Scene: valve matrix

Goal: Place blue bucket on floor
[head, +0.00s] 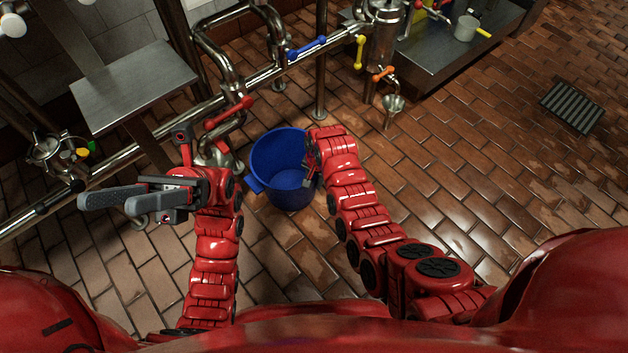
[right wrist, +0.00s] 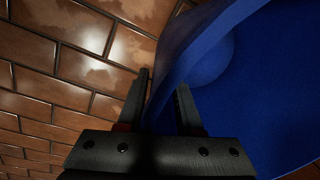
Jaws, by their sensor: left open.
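The blue bucket (head: 272,152) is upright in the middle of the head view, over the brown tiled floor (head: 440,190). I cannot tell whether its base touches the floor. In the right wrist view the bucket (right wrist: 265,85) fills the right side. My right gripper (right wrist: 164,82) has one finger outside and one inside the bucket wall, and looks shut on its rim. In the head view this gripper is mostly hidden by my right arm at the bucket's right side. My left gripper (head: 104,204) is open and empty, left of the bucket and apart from it.
Steel pipes with a red valve handle (head: 229,113) and a blue handle (head: 307,47) run behind the bucket. A metal table (head: 134,85) stands at left, a steel counter (head: 455,45) at top right. A floor drain (head: 572,107) lies at right. The right-hand floor is mostly clear.

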